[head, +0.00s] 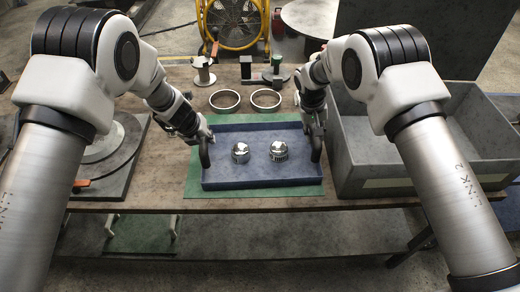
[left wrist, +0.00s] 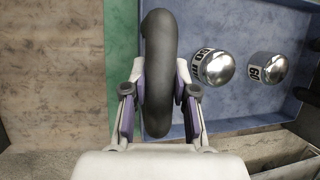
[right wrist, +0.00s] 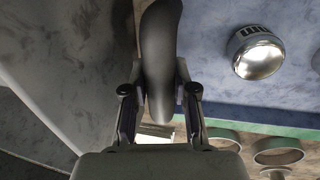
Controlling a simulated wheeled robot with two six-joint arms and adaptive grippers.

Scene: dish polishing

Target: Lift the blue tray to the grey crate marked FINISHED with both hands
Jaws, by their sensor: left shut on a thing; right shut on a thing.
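The blue tray (head: 262,184) sits level over the green mat (head: 193,180); I cannot tell if it touches the mat. Two shiny metal domes (head: 240,152) (head: 279,150) stand in it, with dark printing on them. My left gripper (head: 204,140) is shut on the tray's black left handle (head: 204,155); the grip also shows in the left wrist view on the curved handle (left wrist: 158,60). My right gripper (head: 313,133) is shut on the black right handle (head: 316,150), also seen in the right wrist view (right wrist: 160,50). The grey crate (head: 372,162) stands right of the tray.
The crate looks empty; its pale label (head: 394,183) is unreadable. Two metal rings (head: 224,99) (head: 265,98) and several spools lie behind the tray. A round plate on a grey base (head: 100,180) is at left. A yellow fan (head: 235,22) stands beyond the bench.

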